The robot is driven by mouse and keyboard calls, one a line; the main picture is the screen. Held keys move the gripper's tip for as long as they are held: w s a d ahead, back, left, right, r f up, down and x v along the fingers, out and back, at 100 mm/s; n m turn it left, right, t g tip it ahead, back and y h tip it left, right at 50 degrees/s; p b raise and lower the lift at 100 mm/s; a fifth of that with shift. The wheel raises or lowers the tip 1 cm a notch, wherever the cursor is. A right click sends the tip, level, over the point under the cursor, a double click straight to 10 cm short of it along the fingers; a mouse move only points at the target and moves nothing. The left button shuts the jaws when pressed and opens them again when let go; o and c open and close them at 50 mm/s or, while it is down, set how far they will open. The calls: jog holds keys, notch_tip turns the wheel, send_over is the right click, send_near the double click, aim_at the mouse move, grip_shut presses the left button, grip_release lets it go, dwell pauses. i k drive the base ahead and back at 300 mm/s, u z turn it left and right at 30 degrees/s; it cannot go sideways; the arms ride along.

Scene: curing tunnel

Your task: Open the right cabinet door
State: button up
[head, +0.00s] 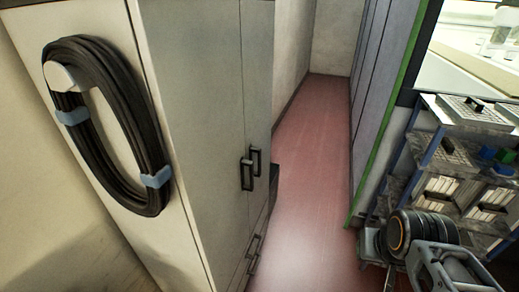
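A tall pale grey cabinet (165,70) stands left of centre, seen at a steep angle. Its left door (212,100) and its narrow-looking right door (258,75) both look shut. Two dark bar handles sit side by side at the seam, the left handle (246,174) and the right handle (256,161). My gripper (378,264) is at the lower right, well apart from the handles, with floor between. It is small and partly hidden by my arm, so its opening cannot be made out. Nothing is seen held in it.
A coiled black cable (72,125) hangs on the cabinet's side. Lower dark handles (253,258) show beneath the doors. A reddish floor aisle (312,150) runs clear to the back. A cluttered shelf rack (440,150) stands at right behind my arm.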

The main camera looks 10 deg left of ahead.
aim_at(257, 17)
jog(key=u, duration=0.6)
jog(key=i, duration=0.85)
jog(key=u, duration=0.75)
